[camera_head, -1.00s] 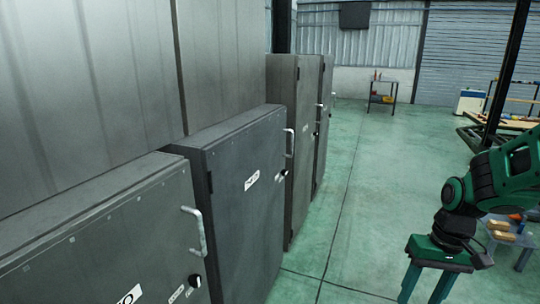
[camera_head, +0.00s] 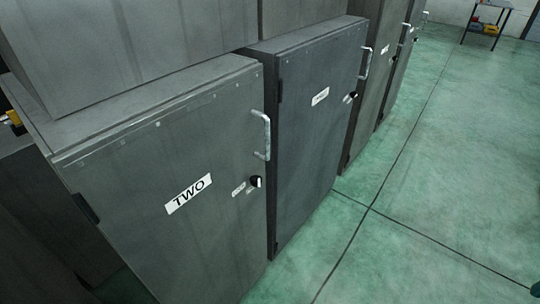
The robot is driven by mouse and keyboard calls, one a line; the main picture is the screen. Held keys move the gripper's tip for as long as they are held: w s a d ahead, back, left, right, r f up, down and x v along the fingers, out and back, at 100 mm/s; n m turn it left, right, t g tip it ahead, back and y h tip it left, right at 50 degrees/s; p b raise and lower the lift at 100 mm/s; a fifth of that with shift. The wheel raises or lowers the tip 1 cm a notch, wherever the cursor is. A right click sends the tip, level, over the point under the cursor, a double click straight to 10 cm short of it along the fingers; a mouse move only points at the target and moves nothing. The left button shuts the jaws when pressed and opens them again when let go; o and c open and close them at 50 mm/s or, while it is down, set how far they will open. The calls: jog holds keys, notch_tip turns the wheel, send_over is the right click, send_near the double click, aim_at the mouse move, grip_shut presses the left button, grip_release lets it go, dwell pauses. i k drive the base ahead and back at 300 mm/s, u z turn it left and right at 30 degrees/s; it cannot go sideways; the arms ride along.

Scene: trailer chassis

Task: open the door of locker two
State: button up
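Locker two (camera_head: 150,235) stands at the lower left in the head view, a grey metal cabinet with a white label (camera_head: 188,194) reading "TWO". Its door looks shut. A pale vertical bar handle (camera_head: 267,136) sits near the door's upper right edge. A black round knob (camera_head: 256,182) is just below the handle, with small labels to its left. A dark hinge (camera_head: 86,208) shows on the door's left side. My gripper is not in view; only a dark green bit of something shows at the lower right edge.
A second grey locker (camera_head: 312,140) with its own handle stands right behind locker two, and taller lockers (camera_head: 377,85) follow in a row. Grey metal panels rise behind. The green floor (camera_head: 430,180) to the right is open. A small table (camera_head: 486,14) stands far back.

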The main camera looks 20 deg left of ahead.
aim_at(170, 187)
jog(key=u, duration=1.45)
